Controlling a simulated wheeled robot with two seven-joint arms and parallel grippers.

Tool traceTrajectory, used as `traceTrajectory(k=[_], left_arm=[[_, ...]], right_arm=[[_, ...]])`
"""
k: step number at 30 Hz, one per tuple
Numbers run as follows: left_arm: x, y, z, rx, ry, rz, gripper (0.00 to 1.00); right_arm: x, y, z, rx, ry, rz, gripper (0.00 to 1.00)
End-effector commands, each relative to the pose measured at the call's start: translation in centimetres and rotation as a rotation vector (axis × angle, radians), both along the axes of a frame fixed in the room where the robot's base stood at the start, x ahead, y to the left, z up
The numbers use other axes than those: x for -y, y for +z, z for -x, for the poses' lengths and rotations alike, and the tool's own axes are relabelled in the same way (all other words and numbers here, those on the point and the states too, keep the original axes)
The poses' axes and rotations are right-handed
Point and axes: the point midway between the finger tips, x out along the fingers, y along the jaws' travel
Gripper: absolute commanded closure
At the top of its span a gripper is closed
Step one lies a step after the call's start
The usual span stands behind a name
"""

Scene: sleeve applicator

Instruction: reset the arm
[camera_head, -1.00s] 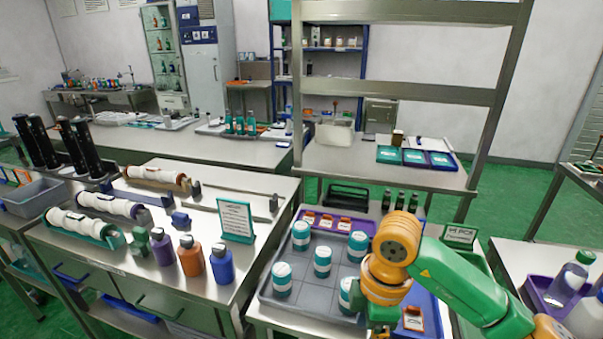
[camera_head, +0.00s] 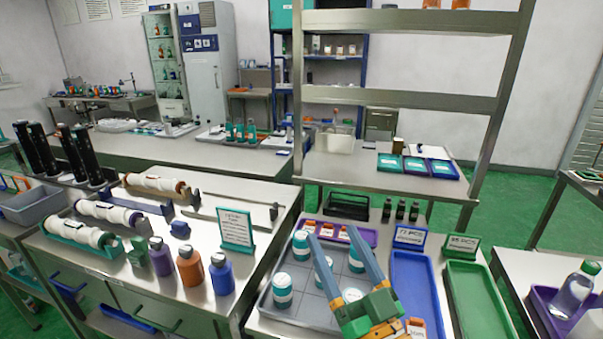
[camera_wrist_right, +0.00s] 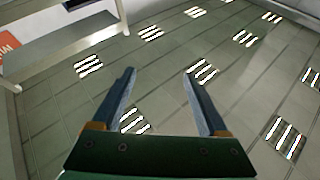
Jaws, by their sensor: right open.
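My right gripper (camera_head: 333,233) is open, with two long blue-grey fingers spread apart and a green palm. In the head view it stands in front of the grey tray (camera_head: 300,317) of teal-and-white jars (camera_head: 282,290), with its fingers crossing the view of some jars. In the right wrist view the open fingers (camera_wrist_right: 159,73) have nothing between them. Behind them is what looks like the ceiling with bright slatted lights (camera_wrist_right: 204,70), so the gripper seems to point upward. My left gripper is not in view.
A blue tray (camera_head: 415,275) and a green tray (camera_head: 478,300) lie right of the jars. Purple, orange and blue bottles (camera_head: 191,265) and a sign (camera_head: 237,230) stand on the left bench. A metal shelf frame (camera_head: 400,97) rises behind the trays.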

Motion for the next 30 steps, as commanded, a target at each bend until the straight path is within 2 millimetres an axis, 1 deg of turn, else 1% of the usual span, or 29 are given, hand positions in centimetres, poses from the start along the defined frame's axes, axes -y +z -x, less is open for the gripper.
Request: traceTrajectory(k=[1,2,3,5,6,8,9,11,12,14,15,17,18,19,22,25,29,30], left_arm=[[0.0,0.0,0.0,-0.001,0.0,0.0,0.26],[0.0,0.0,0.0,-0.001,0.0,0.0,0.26],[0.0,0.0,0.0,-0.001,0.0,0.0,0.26],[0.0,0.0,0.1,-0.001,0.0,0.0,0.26],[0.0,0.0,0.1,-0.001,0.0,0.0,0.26],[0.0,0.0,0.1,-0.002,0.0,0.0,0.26],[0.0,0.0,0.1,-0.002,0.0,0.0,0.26],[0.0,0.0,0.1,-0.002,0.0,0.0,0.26],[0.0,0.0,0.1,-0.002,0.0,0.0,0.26],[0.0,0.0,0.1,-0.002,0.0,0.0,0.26],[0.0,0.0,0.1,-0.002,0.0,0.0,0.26],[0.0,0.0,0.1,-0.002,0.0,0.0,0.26],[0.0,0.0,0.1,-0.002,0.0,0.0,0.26],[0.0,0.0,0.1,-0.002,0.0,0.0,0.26],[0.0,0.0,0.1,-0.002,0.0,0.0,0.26],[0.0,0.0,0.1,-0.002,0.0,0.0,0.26],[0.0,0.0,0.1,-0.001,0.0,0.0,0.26],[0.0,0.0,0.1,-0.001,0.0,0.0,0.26]], right_arm=[[2.9,-3.9,-0.8,-0.163,-0.133,0.004,0.23],[4.6,-6.5,-0.9,-0.273,-0.208,0.023,0.23],[6.5,-10.1,-0.6,-0.419,-0.288,0.061,0.23],[8.5,-15.0,0.9,-0.622,-0.361,0.127,0.23],[9.5,-17.8,2.3,-0.743,-0.387,0.176,0.23],[10.4,-21.4,4.7,-0.906,-0.399,0.246,0.23],[10.8,-23.4,6.4,-1.004,-0.395,0.291,0.23],[11.2,-26.0,9.0,-1.137,-0.376,0.357,0.23],[11.3,-27.4,10.8,-1.219,-0.355,0.398,0.23],[11.4,-29.1,13.6,-1.331,-0.314,0.458,0.23],[11.4,-30.1,15.4,-1.4,-0.282,0.497,0.23],[11.3,-31.2,18.2,-1.497,-0.224,0.553,0.23],[11.3,-31.8,20.0,-1.559,-0.182,0.587,0.23],[11.2,-32.2,21.5,-1.604,-0.146,0.613,0.23],[11.1,-35.9,20.9,-1.626,-0.138,0.624,0.23],[11.0,-39.5,20.8,-1.646,-0.131,0.63,0.23],[11.0,-44.8,21.7,-1.674,-0.12,0.641,0.23],[11.1,-46.6,22.3,-1.684,-0.116,0.646,0.23]])
